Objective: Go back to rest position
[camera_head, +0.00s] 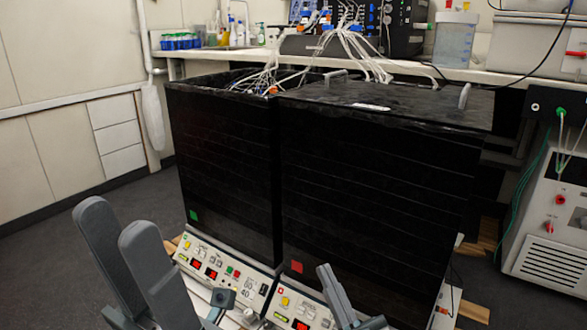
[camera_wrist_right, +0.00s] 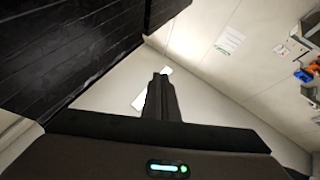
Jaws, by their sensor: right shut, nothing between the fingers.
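My left gripper (camera_head: 116,222) is at the lower left of the head view. Its two grey fingers point up and stand apart, with nothing between them. My right gripper (camera_head: 328,272) is at the bottom centre, in front of the right shaker's control panel. Its fingers are together and empty, and they also show closed in the right wrist view (camera_wrist_right: 160,82). Two black shaker bioreactors stand ahead: the left one (camera_head: 225,150) has a green square and the right one (camera_head: 375,190) a red square. Both grippers look apart from them, and my grippers hide parts of the panels.
Control panels (camera_head: 215,262) run along the front of the shakers. A bench (camera_head: 205,53) with bottles and tubing stands behind. A white device (camera_head: 545,230) is at the right. The dark floor (camera_head: 50,255) at the left is clear.

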